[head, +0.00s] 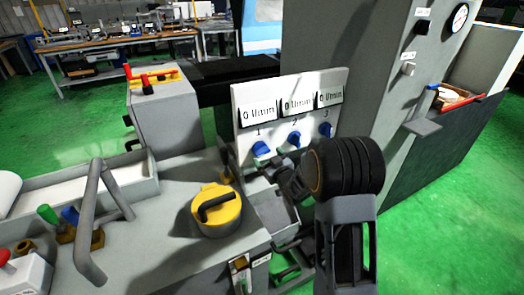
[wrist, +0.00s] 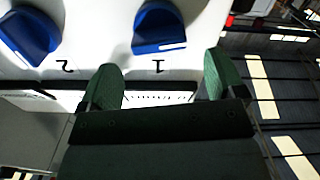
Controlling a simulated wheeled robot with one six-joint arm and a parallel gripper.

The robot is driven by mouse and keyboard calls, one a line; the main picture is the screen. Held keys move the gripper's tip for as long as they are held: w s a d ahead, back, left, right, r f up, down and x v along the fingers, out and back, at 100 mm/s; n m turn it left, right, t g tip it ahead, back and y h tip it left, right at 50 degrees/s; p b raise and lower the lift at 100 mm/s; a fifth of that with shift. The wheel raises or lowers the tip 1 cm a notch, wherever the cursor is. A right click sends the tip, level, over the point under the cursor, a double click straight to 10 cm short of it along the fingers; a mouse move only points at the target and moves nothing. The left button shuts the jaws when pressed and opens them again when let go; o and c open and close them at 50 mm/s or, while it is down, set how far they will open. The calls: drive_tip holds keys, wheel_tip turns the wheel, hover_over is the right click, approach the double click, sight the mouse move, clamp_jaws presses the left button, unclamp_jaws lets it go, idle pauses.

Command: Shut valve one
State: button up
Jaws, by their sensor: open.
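Valve one is a blue knob (head: 260,149) under the number 1 on a white upright panel (head: 243,112). In the wrist view the picture is turned over, and the valve one knob (wrist: 159,25) stands just beyond the fingertips, with a white mark along its edge. My gripper (wrist: 160,82) is open and empty, its two green-grey fingers spread to either side below the knob, apart from it. In the head view my gripper (head: 284,174) is in front of the panel, lower right of valve one, partly hidden by my arm.
The valve two knob (head: 294,139) and valve three knob (head: 326,130) sit to the right; valve two (wrist: 30,36) is close by in the wrist view. Displays above them seem to read 0. A yellow cap (head: 216,220) with a black handle stands on the machine, left of my arm.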

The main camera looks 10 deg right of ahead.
sight(264, 153)
drive_tip(key=shift+x, duration=2.7)
drive_tip(key=shift+c, duration=0.3)
drive_tip(key=c, duration=0.8)
drive_tip(key=shift+c, duration=0.2)
